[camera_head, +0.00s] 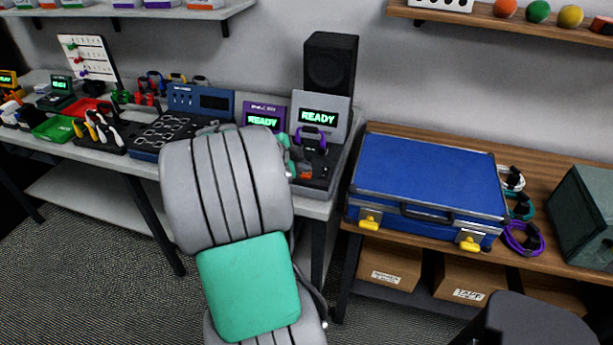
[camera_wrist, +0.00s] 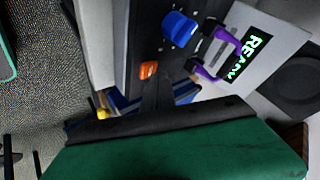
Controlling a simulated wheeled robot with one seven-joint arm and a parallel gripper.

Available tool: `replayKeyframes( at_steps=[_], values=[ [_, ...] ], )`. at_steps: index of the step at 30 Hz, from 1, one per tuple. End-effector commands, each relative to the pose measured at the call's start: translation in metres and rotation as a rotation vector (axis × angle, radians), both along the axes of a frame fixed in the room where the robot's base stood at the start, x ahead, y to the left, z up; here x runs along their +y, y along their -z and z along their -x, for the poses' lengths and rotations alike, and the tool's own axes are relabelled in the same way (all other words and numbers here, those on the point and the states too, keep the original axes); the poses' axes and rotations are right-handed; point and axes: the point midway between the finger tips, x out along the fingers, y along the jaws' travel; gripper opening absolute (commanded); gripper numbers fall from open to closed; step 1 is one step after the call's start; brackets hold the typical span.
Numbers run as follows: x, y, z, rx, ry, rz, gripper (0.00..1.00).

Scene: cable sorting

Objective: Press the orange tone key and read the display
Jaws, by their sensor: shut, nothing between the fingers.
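The orange tone key (camera_wrist: 148,70) sits on a dark panel in the wrist view; a bit of orange shows in the head view (camera_head: 304,175) beside my arm. The fingertips of my gripper (camera_wrist: 158,82) are shut and empty, close beside the key in the picture. I cannot tell whether they touch it. The grey display (camera_head: 318,117) reads READY in green and also shows in the wrist view (camera_wrist: 254,56). In the head view my arm hides most of my gripper and part of the panel.
A purple unit (camera_head: 262,116) also reads READY. A black speaker (camera_head: 330,62) stands behind. A blue case (camera_head: 425,175) lies on the wooden bench at right.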

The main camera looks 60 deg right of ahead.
Motion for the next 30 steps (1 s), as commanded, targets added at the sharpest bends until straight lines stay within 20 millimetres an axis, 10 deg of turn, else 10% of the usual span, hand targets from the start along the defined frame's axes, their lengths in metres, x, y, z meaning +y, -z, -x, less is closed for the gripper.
replayKeyframes(
  at_steps=[30],
  values=[
    [-0.0001,0.0063,-0.0001,0.0,0.0,0.0,0.0]
  ],
)
